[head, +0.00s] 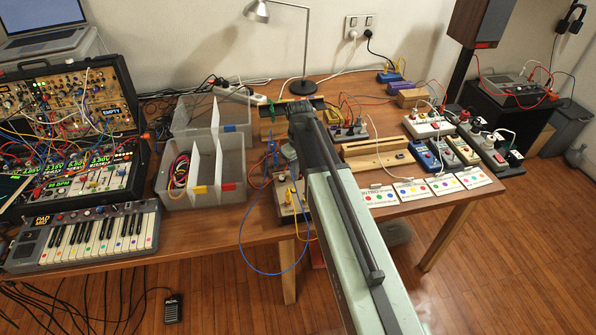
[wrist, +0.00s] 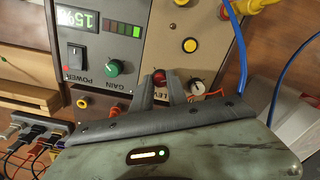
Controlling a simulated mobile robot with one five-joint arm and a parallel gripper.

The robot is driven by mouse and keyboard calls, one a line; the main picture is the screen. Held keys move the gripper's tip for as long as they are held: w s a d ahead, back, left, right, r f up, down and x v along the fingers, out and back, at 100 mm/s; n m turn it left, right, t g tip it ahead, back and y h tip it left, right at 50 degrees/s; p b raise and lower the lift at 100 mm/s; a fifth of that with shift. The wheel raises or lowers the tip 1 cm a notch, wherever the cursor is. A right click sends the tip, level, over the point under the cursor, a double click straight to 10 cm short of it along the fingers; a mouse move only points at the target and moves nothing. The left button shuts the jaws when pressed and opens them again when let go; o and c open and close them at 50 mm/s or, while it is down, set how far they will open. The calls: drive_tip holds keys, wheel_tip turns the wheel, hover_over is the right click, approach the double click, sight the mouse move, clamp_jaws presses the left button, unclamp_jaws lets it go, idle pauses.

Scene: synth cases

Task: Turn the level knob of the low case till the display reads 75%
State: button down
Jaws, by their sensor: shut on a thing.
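The low case (wrist: 205,22) fills the top of the wrist view, with a grey panel beside a beige one. The "LEVEL" lettering is partly covered by the right finger. In the head view my arm hides part of the case (head: 291,203).
A green gain knob (wrist: 115,67) and a black power switch (wrist: 76,55) are left of the fingers. A blue cable (wrist: 239,45) and yellow plugs (wrist: 258,5) run at the right. A divided clear bin (head: 203,185) stands left of my arm.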

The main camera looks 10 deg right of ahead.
drive_tip(key=m, duration=0.5)
drive_tip(key=shift+m, duration=2.6)
drive_tip(key=c, duration=1.3)
unclamp_jaws()
wheel_tip(320, 180, up, 8)
drive_tip(key=p, duration=0.8)
drive_tip(key=shift+f, duration=0.1)
